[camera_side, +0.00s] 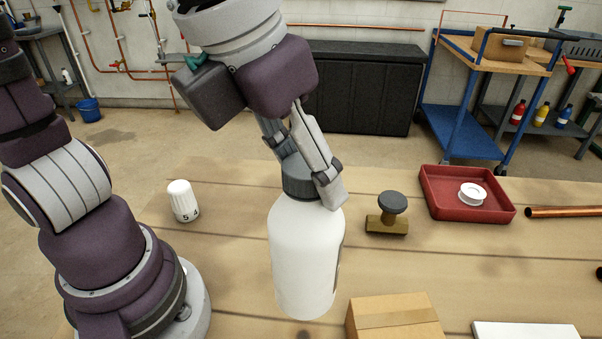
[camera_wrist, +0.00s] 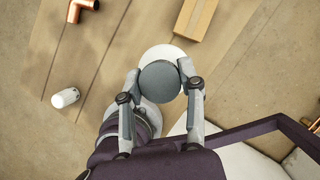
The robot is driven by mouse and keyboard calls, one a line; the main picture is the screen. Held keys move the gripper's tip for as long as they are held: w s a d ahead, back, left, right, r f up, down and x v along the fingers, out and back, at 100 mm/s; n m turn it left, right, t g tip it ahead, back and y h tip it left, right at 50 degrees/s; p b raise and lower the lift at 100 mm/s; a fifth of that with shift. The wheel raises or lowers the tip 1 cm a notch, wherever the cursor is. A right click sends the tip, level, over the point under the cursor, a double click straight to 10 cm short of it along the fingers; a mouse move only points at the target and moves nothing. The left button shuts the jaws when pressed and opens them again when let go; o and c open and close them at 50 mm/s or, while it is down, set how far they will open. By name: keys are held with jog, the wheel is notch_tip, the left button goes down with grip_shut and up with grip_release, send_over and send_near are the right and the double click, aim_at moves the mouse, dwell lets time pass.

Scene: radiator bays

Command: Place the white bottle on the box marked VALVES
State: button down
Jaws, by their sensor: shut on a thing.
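The white bottle (camera_side: 305,260) with a dark grey cap stands upright in my gripper's grasp. My gripper (camera_side: 308,180) is shut on it at the cap, one finger on each side. In the wrist view my gripper (camera_wrist: 161,75) has its fingertips against the round cap (camera_wrist: 160,82), with the white bottle (camera_wrist: 163,51) showing behind it. I cannot tell whether the bottle's base touches the table. A cardboard box (camera_side: 394,318) is to the right of the bottle, cut off by the frame's bottom edge. It also shows in the wrist view (camera_wrist: 195,18). No VALVES marking is readable on it.
A white numbered valve head (camera_side: 183,200) stands left on the wooden table. A brass valve with a grey knob (camera_side: 388,215), a red tray (camera_side: 465,194) with a white roll, a copper pipe (camera_side: 565,211) and a white flat thing (camera_side: 525,331) lie to the right.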

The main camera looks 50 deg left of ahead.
jog(key=w+d+f, duration=0.4)
jog(key=w+d, duration=0.1)
jog(key=shift+w+d, duration=0.2)
jog(key=shift+w, duration=0.15)
jog(key=shift+f, duration=0.25)
jog(key=c, duration=0.7)
grip_release()
